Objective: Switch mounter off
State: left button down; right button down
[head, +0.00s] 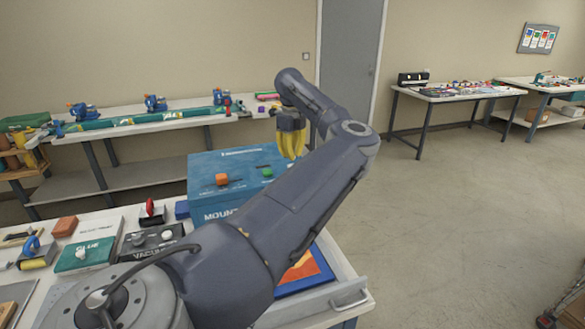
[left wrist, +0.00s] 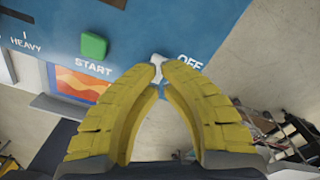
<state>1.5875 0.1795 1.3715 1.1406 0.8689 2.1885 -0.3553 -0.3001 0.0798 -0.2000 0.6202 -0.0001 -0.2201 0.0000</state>
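The mounter (head: 215,175) is a blue box at the middle of the head view, partly hidden behind my left arm. An orange knob (head: 222,179) and a green button (head: 267,172) show on its top. In the left wrist view the green button (left wrist: 94,46) sits above the word START. A small white switch (left wrist: 157,66) sits beside the word OFF, partly hidden by my fingertips. My left gripper (head: 291,140) has yellow fingers, with tips nearly together (left wrist: 161,78) and over or close to the white switch; contact cannot be told. My right gripper is not in view.
A vacuum control box (head: 152,241) and a green glue box (head: 88,255) stand on the table left of the mounter. A tray with an orange-and-blue picture (head: 303,272) lies in front of it. Open floor (head: 450,220) is to the right.

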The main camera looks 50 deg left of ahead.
pick_arm(q)
jog(key=shift+f, duration=1.95)
dwell(1.3)
jog(key=shift+r, duration=3.55)
jog(key=shift+f, duration=0.1)
